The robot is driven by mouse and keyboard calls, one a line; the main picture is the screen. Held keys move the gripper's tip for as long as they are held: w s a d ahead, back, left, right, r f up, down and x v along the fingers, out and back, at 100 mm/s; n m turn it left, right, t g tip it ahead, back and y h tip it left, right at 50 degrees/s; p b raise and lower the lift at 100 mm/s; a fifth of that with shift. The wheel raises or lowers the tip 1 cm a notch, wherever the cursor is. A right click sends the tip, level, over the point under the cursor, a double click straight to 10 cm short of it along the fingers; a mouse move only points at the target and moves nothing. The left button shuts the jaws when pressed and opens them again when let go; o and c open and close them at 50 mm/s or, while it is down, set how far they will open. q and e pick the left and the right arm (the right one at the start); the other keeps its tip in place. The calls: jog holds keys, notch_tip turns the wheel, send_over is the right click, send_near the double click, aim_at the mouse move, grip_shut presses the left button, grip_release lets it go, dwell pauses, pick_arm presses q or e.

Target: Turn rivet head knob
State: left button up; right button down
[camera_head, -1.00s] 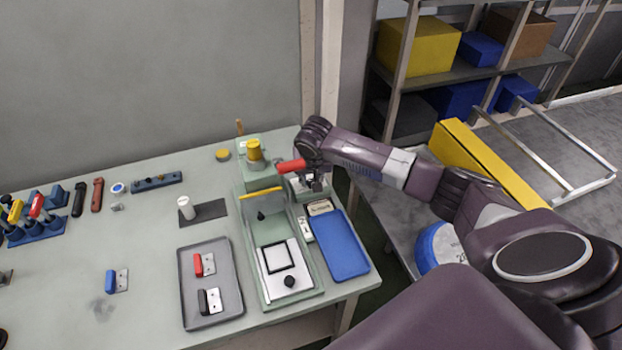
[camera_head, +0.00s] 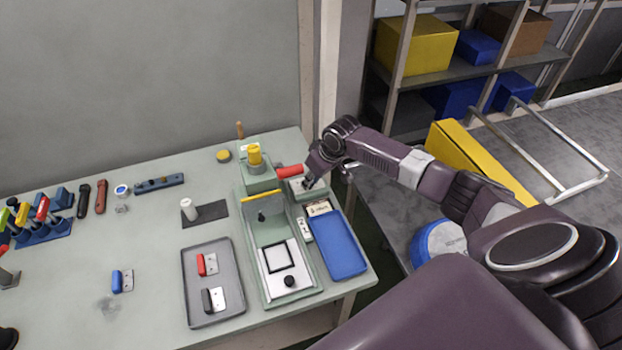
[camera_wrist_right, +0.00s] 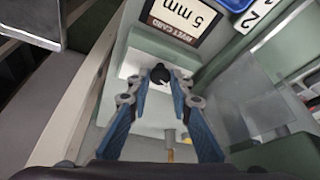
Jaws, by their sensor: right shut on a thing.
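In the right wrist view a small black knob (camera_wrist_right: 160,74) stands on a white plate (camera_wrist_right: 135,62) of the pale green machine. My right gripper (camera_wrist_right: 161,80) has its two blue fingers closed around this knob, one tip on each side. In the head view my right gripper (camera_head: 309,184) is at the back right of the green machine (camera_head: 258,178), beside the red handle (camera_head: 289,171); the knob is hidden there. A rivet card (camera_wrist_right: 178,17) marked "5 mm" lies close to the knob. My left gripper is not in view.
A blue tray (camera_head: 337,245) lies right of the machine. A grey tray (camera_head: 229,298) with a red-handled and a black-handled part lies left of it. A yellow knob (camera_head: 254,155) tops the machine. Tools stand at the far left, and the middle left of the table is mostly clear.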

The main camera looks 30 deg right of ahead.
jog(key=shift+d+f+n+y+b, duration=0.15)
jog(key=shift+n+y+b, duration=0.35)
jog(key=shift+n, duration=0.6)
jog(key=shift+w+n+g+y+b, duration=0.1)
jog(key=shift+n+g+y+b, duration=0.2)
jog(key=shift+n+b, duration=0.5)
jog(key=shift+r+n, duration=0.2)
jog(key=shift+n, duration=0.1)
jog(key=c, duration=1.7)
grip_release()
jog(key=shift+c, duration=0.2)
jog(key=v, duration=1.2)
